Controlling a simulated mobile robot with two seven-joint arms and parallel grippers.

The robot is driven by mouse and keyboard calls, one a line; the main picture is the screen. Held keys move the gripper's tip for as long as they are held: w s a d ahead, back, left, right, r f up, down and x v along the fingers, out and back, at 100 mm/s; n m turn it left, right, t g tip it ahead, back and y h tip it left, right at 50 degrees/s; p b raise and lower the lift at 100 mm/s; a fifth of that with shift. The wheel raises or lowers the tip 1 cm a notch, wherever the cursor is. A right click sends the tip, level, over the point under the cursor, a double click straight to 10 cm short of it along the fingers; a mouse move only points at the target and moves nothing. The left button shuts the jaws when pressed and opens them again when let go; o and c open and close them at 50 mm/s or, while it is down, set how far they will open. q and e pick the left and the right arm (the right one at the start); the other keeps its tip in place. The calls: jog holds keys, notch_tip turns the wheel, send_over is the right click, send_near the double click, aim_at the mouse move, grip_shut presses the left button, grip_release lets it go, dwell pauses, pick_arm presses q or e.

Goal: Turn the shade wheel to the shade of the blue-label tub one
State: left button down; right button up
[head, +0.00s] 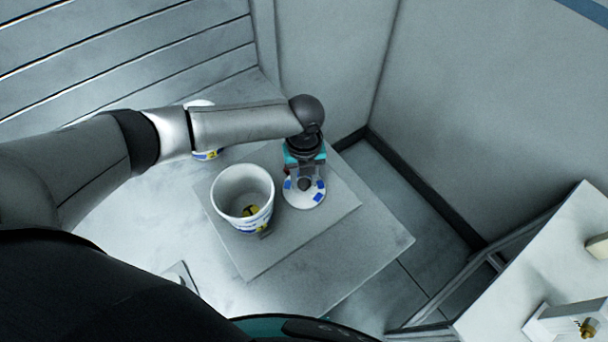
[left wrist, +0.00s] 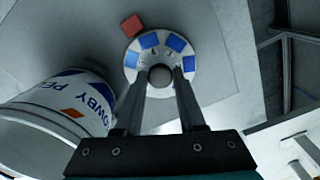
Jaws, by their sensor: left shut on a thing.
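The shade wheel (head: 303,198) is a white disc with several blue patches, lying on the grey board to the right of a tub. My left gripper (head: 304,182) comes down over it. In the left wrist view the fingers (left wrist: 160,88) are shut on the dark round knob (left wrist: 160,76) at the wheel's centre. Blue patches on the wheel (left wrist: 150,41) differ little in shade. A white open tub (head: 236,213) with blue and yellow label marks stands upright on the board. In the left wrist view its wall (left wrist: 62,90) has blue lettering and an orange patch. My right gripper is out of view.
A second tub (head: 207,154) is mostly hidden behind my left arm. A small red square (left wrist: 132,24) lies beside the wheel. The grey board (head: 270,255) rests on a pale table (head: 350,275). A white surface with fittings (head: 540,275) stands at lower right. Walls close in behind.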

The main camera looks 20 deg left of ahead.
aim_at(304, 182)
pick_arm(q)
jog(key=m, duration=0.3)
jog(key=shift+m, duration=2.4)
jog(key=c, duration=0.5)
grip_release()
jog(key=shift+r, duration=0.1)
notch_tip(304, 182, up, 15)
